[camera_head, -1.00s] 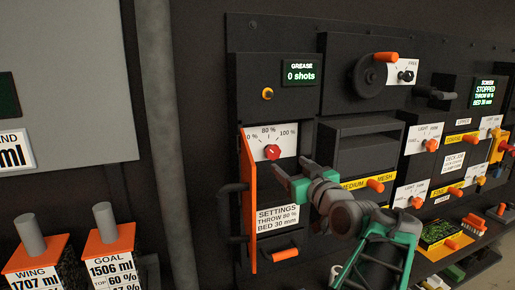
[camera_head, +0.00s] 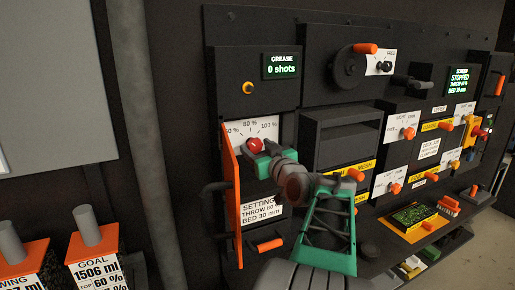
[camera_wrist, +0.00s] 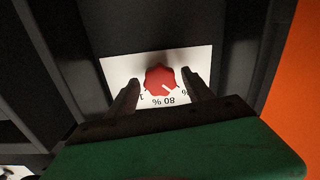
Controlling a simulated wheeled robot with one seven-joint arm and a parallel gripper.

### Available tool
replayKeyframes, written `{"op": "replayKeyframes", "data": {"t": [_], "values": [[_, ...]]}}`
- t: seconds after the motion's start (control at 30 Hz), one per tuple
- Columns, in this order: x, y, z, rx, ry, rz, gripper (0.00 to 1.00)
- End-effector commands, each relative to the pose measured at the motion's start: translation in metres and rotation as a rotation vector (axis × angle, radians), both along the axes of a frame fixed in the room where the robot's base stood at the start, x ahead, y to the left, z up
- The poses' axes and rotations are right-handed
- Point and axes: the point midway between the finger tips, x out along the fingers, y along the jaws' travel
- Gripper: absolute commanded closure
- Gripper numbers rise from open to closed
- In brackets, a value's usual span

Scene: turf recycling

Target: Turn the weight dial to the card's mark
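The red dial (camera_head: 254,146) is on a white scale plate (camera_head: 236,131) marked 80 % and 100 %, with a lower mark partly cut off. It also shows in the wrist view (camera_wrist: 161,80), where its white pointer line lies between the 80 % mark and the lower mark. The settings card (camera_head: 262,211) below reads THROW 80 and BED 30 mm. My gripper (camera_wrist: 160,78) is open, one finger on each side of the dial, with small gaps visible. In the head view my gripper (camera_head: 264,160) covers the area just below the dial.
An open orange door (camera_head: 230,190) stands close left of the dial. An orange handle (camera_head: 269,245) sticks out below the card. A dark recessed box (camera_head: 343,140) is to the right. The small screen (camera_head: 458,82) reads STOPPED.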

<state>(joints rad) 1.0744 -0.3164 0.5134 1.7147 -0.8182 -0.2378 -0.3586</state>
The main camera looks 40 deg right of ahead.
Motion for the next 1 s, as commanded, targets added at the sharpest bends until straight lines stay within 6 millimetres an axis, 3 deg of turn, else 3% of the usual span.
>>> {"op": "replayKeyframes", "data": {"t": [0.67, 1.0], "values": [[-0.0003, 0.0, 0.0002, 0.0, 0.0, 0.0, 0.97], [-0.0004, 0.0, -0.0007, 0.04, -0.012, 0.0, 0.98]]}}
